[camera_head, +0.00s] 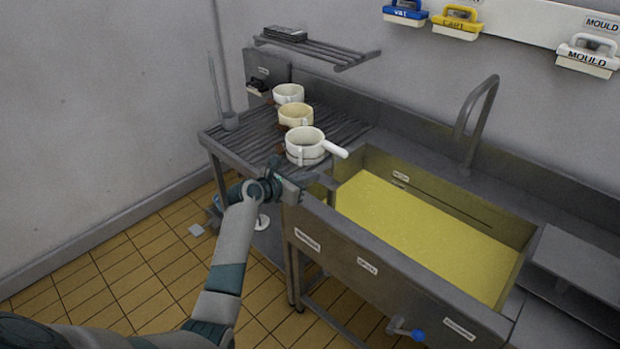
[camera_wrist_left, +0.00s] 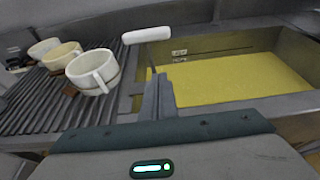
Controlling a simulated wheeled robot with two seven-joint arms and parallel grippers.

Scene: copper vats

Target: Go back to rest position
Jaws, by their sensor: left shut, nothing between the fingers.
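My left arm reaches up from the bottom in the head view. My left gripper (camera_head: 318,183) is at the front edge of the steel counter, near the left end of the sink. Its fingers are shut and empty. In the left wrist view the shut fingers (camera_wrist_left: 158,95) point forward, below a white handle. My right gripper is in neither view.
The sink (camera_head: 367,263) holds yellow liquid (camera_head: 420,225). A cream pot (camera_head: 295,115) and another white pot (camera_head: 288,93) stand behind on the slatted rack (camera_head: 345,128). A tall tap (camera_head: 483,100) rises behind the sink. Brushes hang on the wall. The tiled floor (camera_head: 100,285) at left is clear.

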